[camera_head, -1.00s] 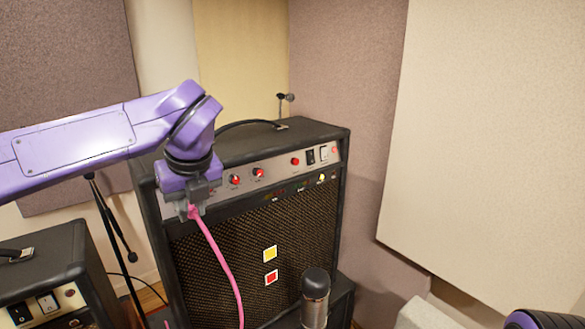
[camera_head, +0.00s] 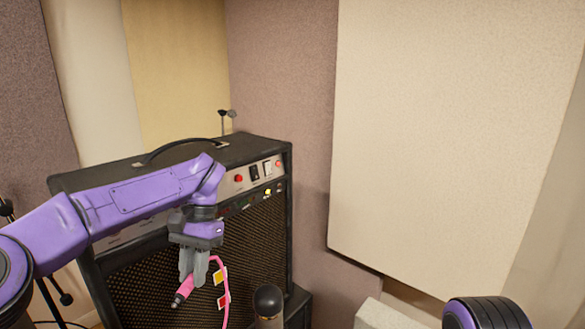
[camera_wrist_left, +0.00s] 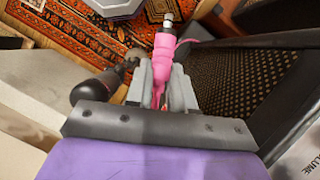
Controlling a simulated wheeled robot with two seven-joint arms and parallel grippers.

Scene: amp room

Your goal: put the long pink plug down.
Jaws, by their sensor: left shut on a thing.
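The long pink plug (camera_head: 185,288) is held in my left gripper (camera_head: 193,268), in front of the amp's speaker cloth. Its metal tip points down and to the left in the head view, and a pink cable trails from it to the right and down. In the left wrist view the plug (camera_wrist_left: 163,60) sits between the two grey fingers of the gripper (camera_wrist_left: 160,88), tip pointing away toward the floor. The fingers are shut on its pink body. Only a purple and black part of my right arm shows at the bottom right; its gripper is out of view.
The large black amp (camera_head: 255,240) stands behind my left gripper, with red knobs and switches on its panel. A microphone (camera_head: 268,302) stands upright in front of it. A patterned rug (camera_wrist_left: 70,30) covers the floor. Padded panels (camera_head: 430,130) line the walls.

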